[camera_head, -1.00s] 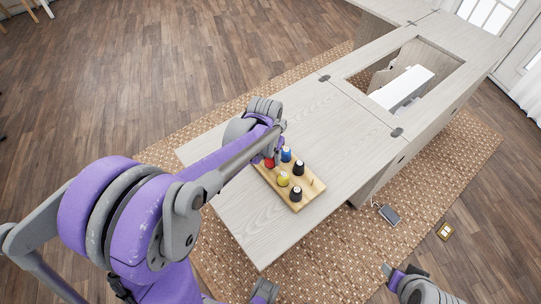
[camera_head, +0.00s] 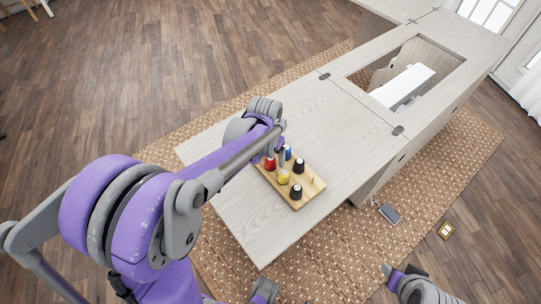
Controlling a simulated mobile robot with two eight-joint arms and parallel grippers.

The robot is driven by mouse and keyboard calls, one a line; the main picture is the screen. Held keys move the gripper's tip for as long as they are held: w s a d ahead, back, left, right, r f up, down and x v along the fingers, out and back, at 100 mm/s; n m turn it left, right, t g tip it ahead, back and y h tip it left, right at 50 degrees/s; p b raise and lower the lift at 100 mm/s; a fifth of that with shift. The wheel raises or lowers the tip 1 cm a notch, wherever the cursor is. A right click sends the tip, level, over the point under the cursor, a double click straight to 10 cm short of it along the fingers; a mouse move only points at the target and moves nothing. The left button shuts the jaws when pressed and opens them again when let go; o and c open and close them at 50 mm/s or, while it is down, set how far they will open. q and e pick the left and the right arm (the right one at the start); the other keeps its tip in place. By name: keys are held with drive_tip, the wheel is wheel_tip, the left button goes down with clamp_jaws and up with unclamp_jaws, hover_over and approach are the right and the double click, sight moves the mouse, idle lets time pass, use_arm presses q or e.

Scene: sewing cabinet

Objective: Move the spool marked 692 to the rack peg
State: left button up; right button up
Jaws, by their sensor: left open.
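A wooden spool rack (camera_head: 309,188) lies on the pale cabinet top. It holds a red spool (camera_head: 269,164), a blue spool (camera_head: 287,153), a yellow spool (camera_head: 283,177) and two black spools, one farther back (camera_head: 298,166) and one at the front (camera_head: 296,192). A bare peg shows near the rack's right side. The number 692 cannot be read on any spool. My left gripper (camera_head: 280,155) is over the rack's back left part, close to the red and blue spools. It is open, its fingers partly hidden by my arm. My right gripper (camera_head: 393,273) is low at the bottom right, away from the rack.
The cabinet top (camera_head: 250,215) is clear in front of the rack and to its right. A white sewing machine (camera_head: 404,87) sits in the cabinet opening. A foot pedal (camera_head: 389,213) and a wall-plate-like item (camera_head: 446,230) lie on the floor.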

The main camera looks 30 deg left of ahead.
use_arm(q)
wheel_tip(320, 180, up, 11)
drive_tip(key=s+p, duration=0.1)
drive_tip(key=shift+s, duration=0.15)
drive_tip(key=shift+f, duration=0.15)
idle(0.5)
drive_tip(key=s+d+f+t+p, duration=0.1)
drive_tip(key=s+d+t, duration=0.1)
drive_tip(key=s, duration=0.5)
drive_tip(key=s+d+f+t+p, duration=0.1)
drive_tip(key=s+d+t, duration=0.1)
drive_tip(key=s+d, duration=0.2)
drive_tip(key=shift+s+d+p, duration=0.3)
drive_tip(key=shift+s+d, duration=0.1)
drive_tip(key=shift+s, duration=1.15)
